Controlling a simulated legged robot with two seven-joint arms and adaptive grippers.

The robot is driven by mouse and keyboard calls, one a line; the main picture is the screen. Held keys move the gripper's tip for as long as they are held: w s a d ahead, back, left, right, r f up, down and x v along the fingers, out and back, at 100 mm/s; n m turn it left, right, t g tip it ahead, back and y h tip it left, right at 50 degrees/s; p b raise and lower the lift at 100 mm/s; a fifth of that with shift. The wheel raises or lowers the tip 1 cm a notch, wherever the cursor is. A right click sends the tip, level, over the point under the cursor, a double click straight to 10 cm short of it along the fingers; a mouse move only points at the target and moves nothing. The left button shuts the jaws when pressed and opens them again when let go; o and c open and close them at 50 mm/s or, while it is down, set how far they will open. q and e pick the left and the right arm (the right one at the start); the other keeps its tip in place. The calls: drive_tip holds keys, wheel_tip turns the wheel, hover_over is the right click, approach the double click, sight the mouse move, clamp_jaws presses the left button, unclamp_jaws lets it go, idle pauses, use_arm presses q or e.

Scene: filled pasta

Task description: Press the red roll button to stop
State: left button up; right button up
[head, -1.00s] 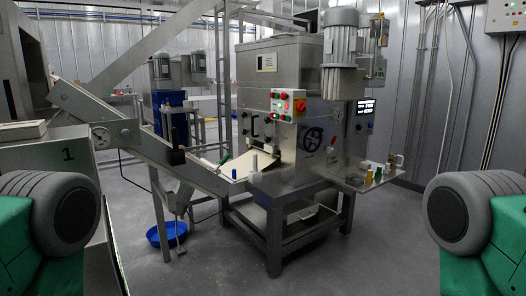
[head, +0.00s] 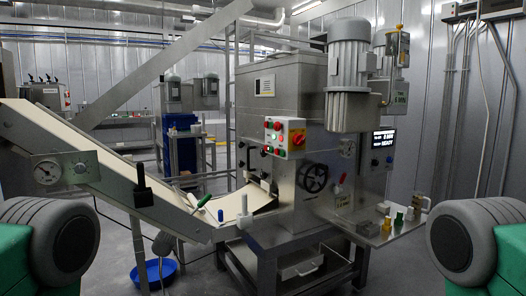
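A white control box (head: 285,149) is fixed to the front of a steel pasta machine (head: 280,90), near the middle of the head view. Its face carries several small buttons, red and green ones among them; a red button (head: 278,125) sits near its top. A red knob on yellow (head: 298,138) is on the box's right face. Labels are too small to read, so I cannot tell which red button is for the roll. Parts of my two arms show at the lower left and lower right edges, far from the box. Neither gripper is in view.
A sloping conveyor (head: 110,165) with a gauge runs down to the machine from the left. A side shelf (head: 385,232) with small coloured items juts out at right. A handwheel (head: 312,178) and a lit screen (head: 384,147) are on the machine. A blue basin (head: 155,271) lies on the floor.

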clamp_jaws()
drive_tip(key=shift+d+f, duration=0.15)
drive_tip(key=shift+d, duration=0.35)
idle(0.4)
